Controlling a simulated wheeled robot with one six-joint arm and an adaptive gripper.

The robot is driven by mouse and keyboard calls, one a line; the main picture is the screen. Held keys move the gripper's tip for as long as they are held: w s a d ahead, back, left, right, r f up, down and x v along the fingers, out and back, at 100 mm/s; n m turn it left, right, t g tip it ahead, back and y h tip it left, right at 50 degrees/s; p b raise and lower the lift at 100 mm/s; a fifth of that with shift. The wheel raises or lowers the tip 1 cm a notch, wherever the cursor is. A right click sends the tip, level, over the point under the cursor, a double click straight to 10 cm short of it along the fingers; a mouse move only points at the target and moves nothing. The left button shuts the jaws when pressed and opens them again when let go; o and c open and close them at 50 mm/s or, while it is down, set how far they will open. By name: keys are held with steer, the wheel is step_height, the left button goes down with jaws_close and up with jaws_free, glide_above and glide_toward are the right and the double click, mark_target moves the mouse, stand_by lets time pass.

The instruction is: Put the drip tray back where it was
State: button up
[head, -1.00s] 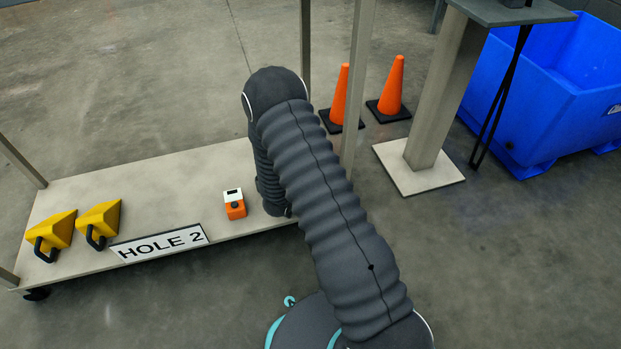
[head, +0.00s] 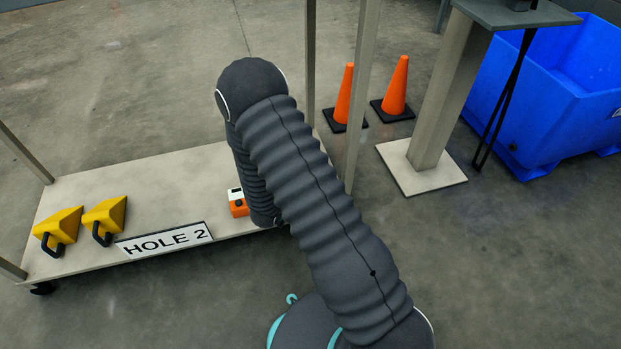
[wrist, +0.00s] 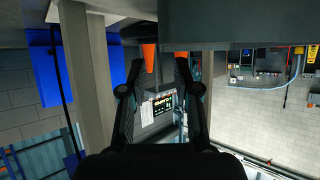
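I cannot make out a drip tray in either view. My gripper (wrist: 160,60) shows in the wrist view with its two dark fingers apart and nothing visibly held between them. In the head view my arm hides the gripper. The arm bends down over the right end of the low cart (head: 155,188). A dark grey slab (wrist: 240,25) fills the top right of the wrist view; I cannot tell what it is.
On the cart are two yellow chocks (head: 60,230) (head: 106,218), a HOLE 2 sign (head: 165,240) and an orange-and-white device (head: 237,203), partly behind my arm. Cart posts (head: 360,95), two orange cones (head: 344,95) (head: 396,88), a pedestal (head: 445,100) and a blue bin (head: 545,115) stand right.

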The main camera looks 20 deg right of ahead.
steer(key=s+a+r+n+y, duration=0.1)
steer(key=a+r+y, duration=0.2)
steer(key=r, duration=0.6)
steer(key=s+a+r+n+y, duration=0.1)
steer(key=a+r+n+y, duration=0.15)
steer(key=r, duration=0.65)
steer(key=s+a+r+n+y, duration=0.15)
steer(key=a+r+y, duration=0.25)
steer(key=r, duration=0.5)
steer(key=s+d+r+n+g, duration=0.1)
steer(key=s+d+r, duration=0.2)
steer(key=s, duration=0.5)
steer(key=s+d+r+n+g, duration=0.1)
steer(key=s+r, duration=0.3)
steer(key=s, duration=0.5)
steer(key=s+d+r+n+g+h, duration=0.1)
steer(key=s+d+r, duration=0.3)
steer(key=s, duration=0.4)
steer(key=shift+s+d+r+n, duration=0.35)
steer(key=shift+n, duration=0.05)
step_height(320, 180, up, 6)
steer(key=p, duration=0.6)
steer(key=shift+r+p, duration=0.2)
steer(key=shift+p, duration=0.15)
